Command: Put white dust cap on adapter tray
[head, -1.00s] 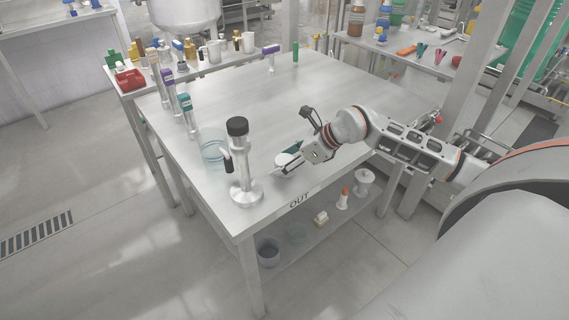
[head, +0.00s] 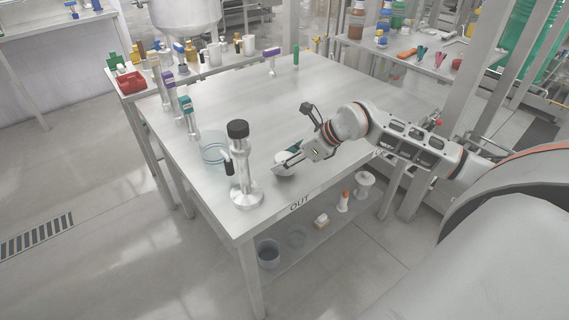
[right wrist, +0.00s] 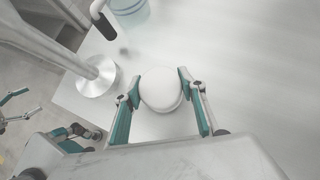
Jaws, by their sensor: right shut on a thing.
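The white dust cap (right wrist: 161,88) is a round, smooth white piece between the two teal-lined fingers of my right gripper (right wrist: 158,92) in the right wrist view. The fingers are shut on its sides. In the head view my right gripper (head: 288,162) is low over the table near its front edge, and the cap (head: 283,157) shows only partly behind the fingers. Whether the cap touches the tabletop is hard to tell. I cannot pick out the adapter tray with certainty.
A metal post with a black top (head: 241,170) stands on a round foot left of my right gripper. A clear round vessel (head: 213,152) is behind it. Several capped tubes line the table's left edge. The table's middle (head: 300,95) is clear. A red bin (head: 131,83) is at back left.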

